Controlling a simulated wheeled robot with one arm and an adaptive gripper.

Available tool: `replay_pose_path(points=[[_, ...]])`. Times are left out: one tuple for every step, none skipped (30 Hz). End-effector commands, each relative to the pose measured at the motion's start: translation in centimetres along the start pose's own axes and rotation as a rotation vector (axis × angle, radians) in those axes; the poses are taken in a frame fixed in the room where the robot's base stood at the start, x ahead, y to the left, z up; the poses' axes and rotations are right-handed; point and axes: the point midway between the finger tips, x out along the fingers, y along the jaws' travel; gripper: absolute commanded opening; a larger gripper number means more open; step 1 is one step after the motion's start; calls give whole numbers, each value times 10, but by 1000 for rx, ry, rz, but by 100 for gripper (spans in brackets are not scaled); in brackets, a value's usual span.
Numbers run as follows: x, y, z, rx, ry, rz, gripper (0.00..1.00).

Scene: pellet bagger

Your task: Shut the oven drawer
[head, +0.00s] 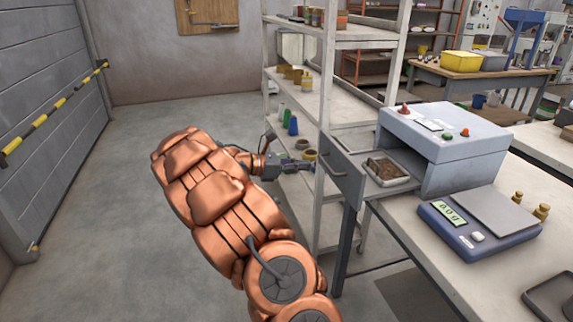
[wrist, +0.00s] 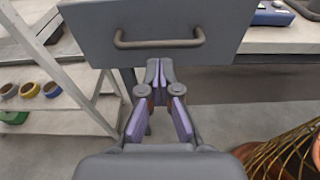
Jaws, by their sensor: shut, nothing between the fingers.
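The oven (head: 455,140) is a pale grey box on the bench, with coloured knobs on top. Its drawer stands pulled out towards the left, with a grey front panel (head: 345,180). A small tray of brown material (head: 388,172) lies in the drawer. In the wrist view the drawer front (wrist: 90,30) fills the top, with a curved bar handle (wrist: 158,43) across it. My gripper (head: 312,166) is in front of the panel. In the wrist view its fingertips (wrist: 157,70) are together, empty, and appear just below the handle. Whether they touch the panel I cannot tell.
A bench scale (head: 475,220) stands on the bench in front of the oven. A white shelf rack (head: 335,100) with bottles and tape rolls stands close behind my gripper. Open floor (head: 110,200) lies to the left.

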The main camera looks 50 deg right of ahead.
Motion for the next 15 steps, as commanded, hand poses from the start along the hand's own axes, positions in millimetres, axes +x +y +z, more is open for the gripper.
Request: replay_pose_path(points=[[9, -1, 1, -1, 0, -3, 0], [14, -1, 1, -1, -1, -3, 0], [20, -1, 2, 0, -2, -4, 0], [23, -1, 2, 0, -2, -3, 0], [27, -1, 1, 1, -1, -3, 0], [31, -1, 1, 1, -1, -3, 0], [34, -1, 1, 2, -1, -3, 0], [36, -1, 1, 2, 0, -2, 0], [39, 0, 1, 2, 0, 0, 0], [40, 0, 1, 2, 0, 0, 0], [42, 0, 1, 2, 0, 1, 0], [43, 0, 1, 2, 0, 2, 0], [44, 0, 1, 2, 0, 2, 0], [44, 0, 1, 1, 0, 2, 0], [45, 0, 1, 2, 0, 2, 0]])
